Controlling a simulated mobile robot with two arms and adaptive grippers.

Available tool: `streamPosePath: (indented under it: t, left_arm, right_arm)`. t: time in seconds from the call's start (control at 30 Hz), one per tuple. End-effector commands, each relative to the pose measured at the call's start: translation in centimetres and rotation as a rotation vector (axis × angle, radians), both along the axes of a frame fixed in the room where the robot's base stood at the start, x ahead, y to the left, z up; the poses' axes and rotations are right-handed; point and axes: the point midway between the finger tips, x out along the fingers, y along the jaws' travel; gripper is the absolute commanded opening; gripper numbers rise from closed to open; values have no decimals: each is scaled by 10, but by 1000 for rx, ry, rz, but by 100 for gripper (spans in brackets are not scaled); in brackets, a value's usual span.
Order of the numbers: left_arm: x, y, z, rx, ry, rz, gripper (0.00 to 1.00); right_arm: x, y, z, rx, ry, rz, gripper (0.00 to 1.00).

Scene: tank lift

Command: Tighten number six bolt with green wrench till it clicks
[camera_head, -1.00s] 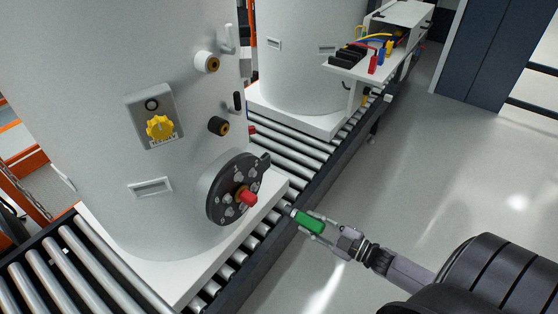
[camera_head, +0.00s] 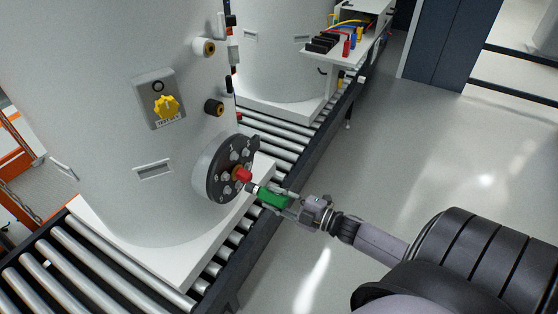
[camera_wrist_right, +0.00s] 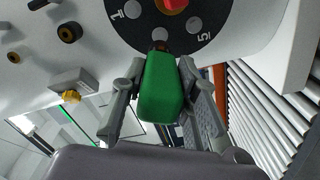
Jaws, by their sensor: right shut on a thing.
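My right gripper (camera_head: 288,206) is shut on the green wrench (camera_head: 272,197). In the right wrist view the green handle (camera_wrist_right: 162,92) sits between the two fingers (camera_wrist_right: 161,68). The wrench's dark tip points at the black round flange (camera_head: 222,176) low on the white tank. The flange also shows in the right wrist view (camera_wrist_right: 208,28), with marks 1 and 5 on either side of the tip. The bolt (camera_wrist_right: 160,34) between those marks is at the tip; its number is hidden, and I cannot tell whether they touch. A red knob (camera_head: 243,174) is at the flange's centre.
The white tank (camera_head: 100,110) stands on a roller conveyor (camera_head: 110,265). A yellow dial (camera_head: 166,106) and two dark ports are above the flange. A second tank (camera_head: 280,60) and a shelf with wired parts (camera_head: 330,50) are behind. Open floor (camera_head: 430,150) lies to the right.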

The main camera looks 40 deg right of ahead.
Motion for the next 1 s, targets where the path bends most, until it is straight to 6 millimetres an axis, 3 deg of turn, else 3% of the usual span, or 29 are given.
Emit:
streamPosePath:
  t: [0.17,0.4,1.0]
  left_arm:
    - [-6,17,-6,21,10,2,40]
    - [-8,19,-11,23,14,4,40]
    - [-9,8,-12,10,15,5,40]
  right_arm:
    - [19,8,1,1,-5,1,0]
    - [39,16,1,1,-4,1,0]
    - [46,19,1,1,-2,0,0]
